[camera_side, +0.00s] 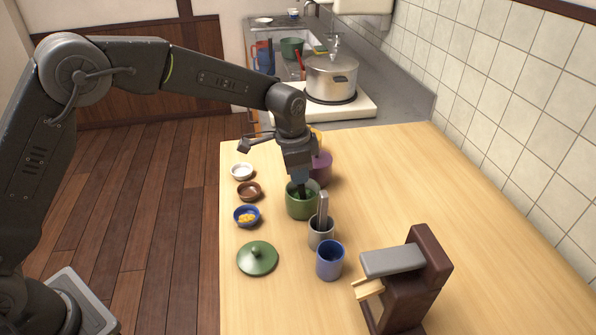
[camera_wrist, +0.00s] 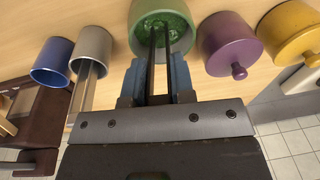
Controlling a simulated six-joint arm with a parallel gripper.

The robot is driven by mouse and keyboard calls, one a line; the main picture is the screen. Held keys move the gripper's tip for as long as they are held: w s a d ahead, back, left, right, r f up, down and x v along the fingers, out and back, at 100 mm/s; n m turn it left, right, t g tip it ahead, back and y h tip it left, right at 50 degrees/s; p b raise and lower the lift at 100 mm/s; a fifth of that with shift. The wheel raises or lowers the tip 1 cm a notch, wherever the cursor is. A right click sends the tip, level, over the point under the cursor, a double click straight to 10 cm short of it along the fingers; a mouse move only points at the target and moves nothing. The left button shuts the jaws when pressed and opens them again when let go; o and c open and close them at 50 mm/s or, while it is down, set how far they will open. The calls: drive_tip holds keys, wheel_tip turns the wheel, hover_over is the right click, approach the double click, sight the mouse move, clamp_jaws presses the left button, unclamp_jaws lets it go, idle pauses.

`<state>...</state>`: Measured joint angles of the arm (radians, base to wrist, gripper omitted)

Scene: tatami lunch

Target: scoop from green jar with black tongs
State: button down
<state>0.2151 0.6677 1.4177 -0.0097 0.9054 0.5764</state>
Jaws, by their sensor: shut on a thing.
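The green jar (camera_side: 301,207) stands open on the wooden table, and its green lid (camera_side: 257,258) lies on the table to the front left. In the wrist view the green jar (camera_wrist: 172,14) shows green contents inside. My gripper (camera_side: 300,176) is above the jar, pointing down, shut on the black tongs (camera_wrist: 160,50). The two dark arms of the tongs reach into the jar's mouth. Their tips are hard to make out against the green contents.
Close by stand a purple jar (camera_side: 320,168), a grey cup (camera_side: 320,238) with light tongs in it and a blue cup (camera_side: 329,262). Small bowls, white (camera_side: 242,171), brown (camera_side: 249,191) and blue (camera_side: 246,217), line the left side. A brown stand (camera_side: 411,285) is at front right. The table's right is clear.

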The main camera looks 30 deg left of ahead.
drive_tip(key=shift+r, duration=4.25)
